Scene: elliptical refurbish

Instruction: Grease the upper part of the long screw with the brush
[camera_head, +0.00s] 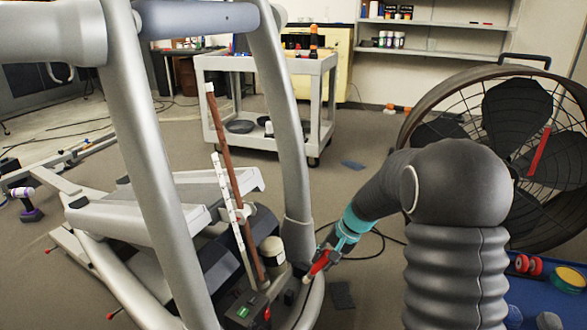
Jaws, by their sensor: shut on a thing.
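The long screw (227,152) looks like a brown, rusty rod. It stands tilted inside the grey elliptical frame, its top leaning left, beside a pale strip with holes. My gripper (329,257), with teal parts, is shut on a small red thing that seems to be the brush (318,265). The brush points down and left, its pale tip near the base of the machine. It is to the right of the screw's lower end and well below its upper part, apart from the screw. The fingertips are small and partly hidden.
A thick grey frame tube (278,110) rises between my arm and the screw's upper part. A large black fan (515,115) stands at the right. A grey cart (325,75) stands behind. A blue surface (545,300) with small items is at lower right.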

